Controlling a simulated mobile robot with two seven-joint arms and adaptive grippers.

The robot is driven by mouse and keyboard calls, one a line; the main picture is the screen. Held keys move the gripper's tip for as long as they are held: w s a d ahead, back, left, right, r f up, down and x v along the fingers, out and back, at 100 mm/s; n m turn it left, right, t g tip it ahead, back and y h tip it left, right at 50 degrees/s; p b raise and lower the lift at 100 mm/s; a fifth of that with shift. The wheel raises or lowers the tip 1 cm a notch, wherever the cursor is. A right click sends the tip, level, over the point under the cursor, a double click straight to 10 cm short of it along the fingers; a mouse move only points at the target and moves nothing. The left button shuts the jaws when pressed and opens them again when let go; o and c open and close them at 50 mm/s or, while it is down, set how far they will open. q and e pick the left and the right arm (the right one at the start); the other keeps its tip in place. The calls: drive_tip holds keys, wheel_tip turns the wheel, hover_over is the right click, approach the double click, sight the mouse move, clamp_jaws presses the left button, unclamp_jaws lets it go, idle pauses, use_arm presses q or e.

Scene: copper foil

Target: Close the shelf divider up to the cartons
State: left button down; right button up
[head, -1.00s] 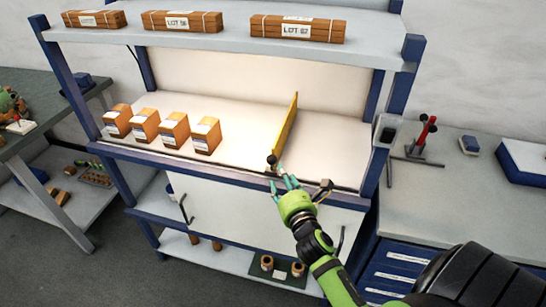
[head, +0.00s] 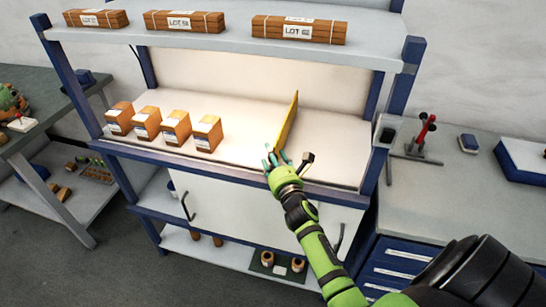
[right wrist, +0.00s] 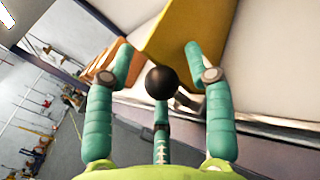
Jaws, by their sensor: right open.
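The yellow shelf divider (head: 289,120) stands upright on the lit middle shelf, right of the cartons with a wide bare gap between. Several brown cartons with white labels stand in a row on the left, from the leftmost carton (head: 119,118) to the rightmost carton (head: 207,134). My right gripper (head: 276,154) is at the divider's front end by the shelf edge. It is open, its teal fingers spread around the divider's black knob (right wrist: 162,82); contact is unclear. My left gripper is not in view.
The shelf front has a blue edge rail (head: 160,159). Bundles labelled LOT (head: 298,30) lie on the upper shelf (head: 230,43). A grey bench (head: 440,195) with a red-handled clamp (head: 424,132) stands at right. The middle shelf (head: 245,125) is bare between cartons and divider.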

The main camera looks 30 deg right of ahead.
clamp_jaws()
drive_tip(key=shift+r, duration=0.1)
drive_tip(key=shift+w+a, duration=0.1)
drive_tip(key=shift+a, duration=0.05)
